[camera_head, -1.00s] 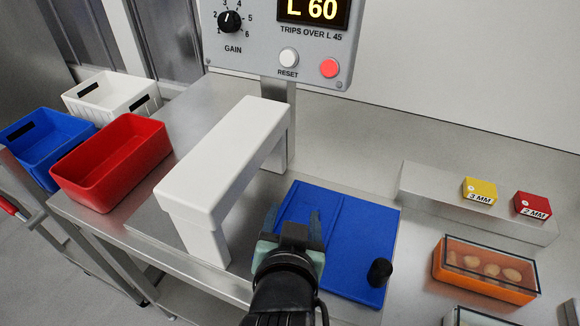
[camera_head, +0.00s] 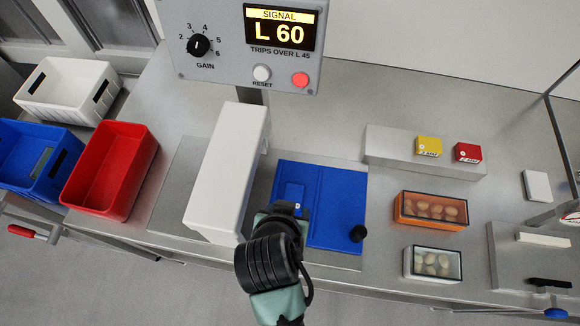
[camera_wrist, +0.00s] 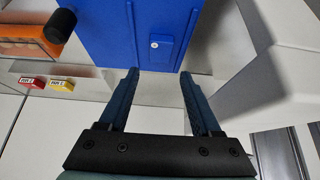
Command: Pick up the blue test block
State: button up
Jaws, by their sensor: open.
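The blue test block (camera_head: 293,194) lies on a blue mat (camera_head: 336,205), just beyond my gripper (camera_head: 284,209) in the head view. In the wrist view the block (camera_wrist: 160,52) has a small white dot and is close in colour to the mat (camera_wrist: 112,30). My gripper (camera_wrist: 159,74) is open there, its two fingers apart and nothing between them. The block appears ahead of the gap between the fingertips, apart from them. In the head view the wrist hides the fingertips and the near corner of the mat.
A white arch-shaped guard (camera_head: 226,175) stands left of the mat. A black knob (camera_head: 358,233) sits at the mat's right side. Yellow (camera_head: 428,146) and red (camera_head: 467,152) blocks rest on a ledge. An orange box (camera_head: 430,209) is to the right; a red bin (camera_head: 105,170) is left.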

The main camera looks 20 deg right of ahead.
send_near(293, 196)
jog(key=x, duration=0.3)
jog(key=shift+s+f, duration=0.15)
jog(key=shift+s, duration=0.1)
jog(key=shift+w+p+x, duration=0.25)
jog(key=shift+p+x, duration=0.4)
jog(key=shift+x, duration=2.1)
jog(key=shift+c, duration=0.3)
grip_shut()
jog(key=shift+r, duration=0.2)
